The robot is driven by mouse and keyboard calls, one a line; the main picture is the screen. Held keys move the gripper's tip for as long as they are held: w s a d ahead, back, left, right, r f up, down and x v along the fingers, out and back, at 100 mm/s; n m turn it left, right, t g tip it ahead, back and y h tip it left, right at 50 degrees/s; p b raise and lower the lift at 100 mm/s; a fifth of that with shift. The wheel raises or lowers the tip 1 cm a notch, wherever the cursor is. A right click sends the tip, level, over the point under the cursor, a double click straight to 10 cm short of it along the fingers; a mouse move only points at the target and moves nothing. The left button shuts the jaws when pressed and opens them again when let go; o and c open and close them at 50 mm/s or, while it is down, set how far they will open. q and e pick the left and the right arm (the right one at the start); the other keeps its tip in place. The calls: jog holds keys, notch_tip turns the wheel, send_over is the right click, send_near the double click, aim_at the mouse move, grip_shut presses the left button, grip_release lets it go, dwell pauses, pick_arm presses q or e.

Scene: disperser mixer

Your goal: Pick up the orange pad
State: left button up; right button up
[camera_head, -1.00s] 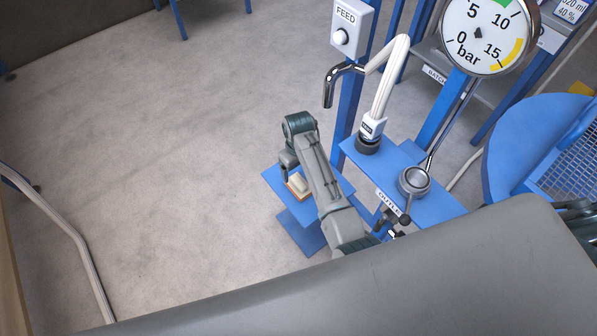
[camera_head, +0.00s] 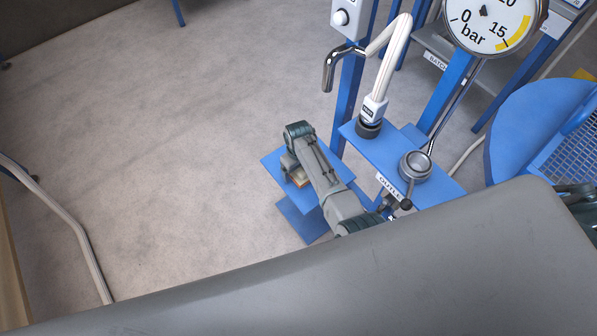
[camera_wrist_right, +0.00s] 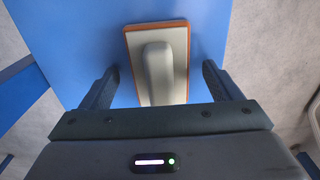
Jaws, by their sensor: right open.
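The orange pad (camera_wrist_right: 182,31) is a flat rectangle with an orange edge, a pale top and a raised cream grip along its middle. It lies on a small blue shelf (camera_wrist_right: 85,30). In the head view only a bit of the pad (camera_head: 303,183) shows beside my arm, on the blue shelf (camera_head: 277,164). My right gripper (camera_wrist_right: 161,82) is open in the wrist view, with one finger on each side of the pad's near end. In the head view my right gripper (camera_head: 289,166) is over the shelf at the pad. Contact cannot be told. My left gripper is not visible.
Right of the shelf stands a blue bracket (camera_head: 369,150) with an outlet valve (camera_head: 415,165), a white hose (camera_head: 391,60) and a pressure gauge (camera_head: 491,18). A bent metal pipe (camera_head: 331,72) hangs above. The floor (camera_head: 150,150) to the left is clear.

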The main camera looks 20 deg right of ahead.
aim_at(300, 170)
jog(key=shift+c, duration=0.7)
jog(key=c, duration=0.9)
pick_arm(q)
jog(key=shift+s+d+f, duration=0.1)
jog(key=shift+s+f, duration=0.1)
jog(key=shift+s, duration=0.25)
pick_arm(e)
jog(key=shift+r, duration=0.1)
jog(key=shift+c, duration=0.2)
jog(key=shift+r, duration=0.4)
jog(key=r, duration=0.1)
jog(key=s+r, duration=0.1)
jog(key=shift+r+p, duration=0.35)
pick_arm(q)
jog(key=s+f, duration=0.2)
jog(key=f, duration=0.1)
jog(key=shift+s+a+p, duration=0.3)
jog(key=shift+p, duration=0.05)
pick_arm(e)
jog(key=s+d+r, duration=0.1)
jog(key=s+d, duration=0.1)
jog(key=s, duration=1.3)
jog(key=shift+r, duration=0.25)
jog(key=shift+d, duration=0.1)
